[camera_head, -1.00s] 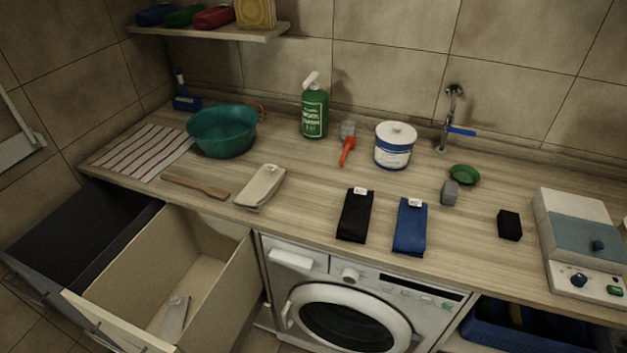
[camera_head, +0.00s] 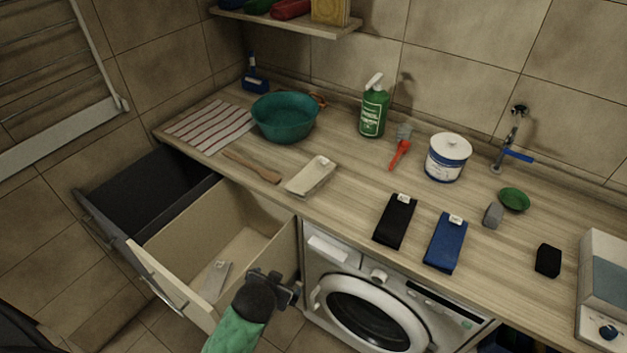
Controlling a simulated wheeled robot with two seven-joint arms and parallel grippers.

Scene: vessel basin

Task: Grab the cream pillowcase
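A folded cream cloth with a small white tag, which looks like the cream pillowcase (camera_head: 311,178), lies flat on the counter above the open drawer. Another pale, flat folded piece (camera_head: 215,281) lies in the drawer; I cannot tell what it is. My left gripper (camera_head: 284,284), dark on a green arm, is in front of the counter by the drawer's right wall. It is below the cream cloth and apart from it. Its jaws look spread and hold nothing visible. My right gripper is not in view.
The open drawer (camera_head: 165,277) juts out left of the washing machine (camera_head: 365,305). A wooden spatula (camera_head: 252,167) lies left of the cream cloth, a teal basin (camera_head: 286,118) stands behind, and black (camera_head: 396,221) and blue (camera_head: 445,243) folded cloths lie to the right.

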